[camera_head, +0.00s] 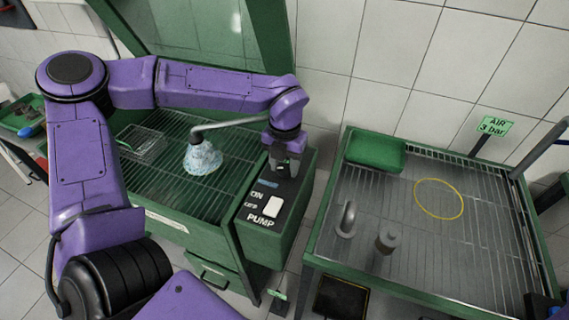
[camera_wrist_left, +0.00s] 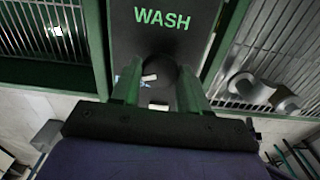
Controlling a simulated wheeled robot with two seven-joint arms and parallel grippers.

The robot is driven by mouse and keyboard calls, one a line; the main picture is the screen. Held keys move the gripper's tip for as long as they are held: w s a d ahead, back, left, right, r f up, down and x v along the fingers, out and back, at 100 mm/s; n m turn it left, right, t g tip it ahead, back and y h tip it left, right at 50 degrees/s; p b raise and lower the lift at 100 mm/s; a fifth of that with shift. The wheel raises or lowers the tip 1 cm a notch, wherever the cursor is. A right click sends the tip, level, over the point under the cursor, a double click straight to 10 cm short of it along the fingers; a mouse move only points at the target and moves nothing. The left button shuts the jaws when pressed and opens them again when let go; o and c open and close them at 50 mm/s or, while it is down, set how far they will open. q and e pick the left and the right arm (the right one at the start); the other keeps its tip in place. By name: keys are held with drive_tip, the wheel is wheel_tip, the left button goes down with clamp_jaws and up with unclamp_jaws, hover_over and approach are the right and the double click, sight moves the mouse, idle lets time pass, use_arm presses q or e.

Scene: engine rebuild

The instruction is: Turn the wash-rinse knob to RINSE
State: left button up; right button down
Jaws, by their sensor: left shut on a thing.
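My left gripper (camera_head: 283,168) reaches down onto the top of the dark control panel (camera_head: 287,192) at the right side of the green wash cabinet. In the left wrist view its two green fingers (camera_wrist_left: 157,92) are closed around a round dark knob (camera_wrist_left: 161,68). A small pale mark shows on or beside the knob, but I cannot tell which way the knob points. The green word WASH (camera_wrist_left: 162,18) stands on the panel beyond the knob. The word RINSE is not visible. My right gripper is not in view.
A green-framed table (camera_head: 400,282) with a green tray (camera_head: 376,152) stands at right.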

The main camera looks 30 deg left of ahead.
sight(285, 168)
use_arm(q)
drive_tip(key=o, duration=1.1)
drive_tip(key=shift+c, duration=0.2)
wheel_tip(285, 168, up, 11)
drive_tip(key=b, duration=0.1)
drive_tip(key=shift+f, duration=0.2)
